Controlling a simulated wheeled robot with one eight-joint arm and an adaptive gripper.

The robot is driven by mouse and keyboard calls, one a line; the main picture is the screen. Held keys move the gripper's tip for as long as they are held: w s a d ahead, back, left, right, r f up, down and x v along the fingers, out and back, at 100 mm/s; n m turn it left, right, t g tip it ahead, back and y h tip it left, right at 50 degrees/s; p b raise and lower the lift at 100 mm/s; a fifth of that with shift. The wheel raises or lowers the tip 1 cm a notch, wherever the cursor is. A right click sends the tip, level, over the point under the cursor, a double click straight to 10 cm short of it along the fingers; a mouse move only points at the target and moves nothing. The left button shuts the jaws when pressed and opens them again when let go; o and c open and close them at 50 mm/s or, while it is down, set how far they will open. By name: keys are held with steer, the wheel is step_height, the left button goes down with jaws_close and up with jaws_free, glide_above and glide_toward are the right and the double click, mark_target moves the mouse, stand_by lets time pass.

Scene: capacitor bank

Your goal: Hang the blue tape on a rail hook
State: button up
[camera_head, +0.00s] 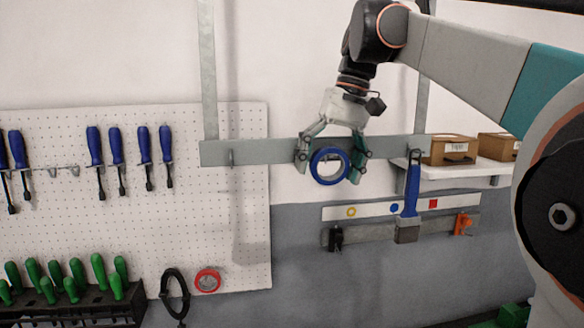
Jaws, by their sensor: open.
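The blue tape (316,171) is a ring seen face on, in front of the grey metal rail (265,151). My gripper (331,172) points down at the rail with its jaws open, one finger on each side of the tape. The tape looks apart from the left finger and close to the right one; I cannot tell whether it touches. A bare rail hook (231,157) shows at the left end of the rail. Whether a hook carries the tape is hidden behind the tape and gripper.
A blue-handled brush (411,190) hangs at the rail's right end. A shelf (455,171) with cardboard boxes (452,150) is at right. Below are a strip with coloured marks (375,210) and clamps (463,224). Screwdrivers (116,148) and a red tape (208,280) are at left.

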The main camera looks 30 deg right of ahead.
steer(key=shift+d, duration=0.1)
steer(key=shift+f, duration=0.2)
steer(key=w+v, duration=0.1)
steer(key=v, duration=1.2)
steer(key=shift+s+a+r, duration=0.2)
steer(key=shift+s+r, duration=0.3)
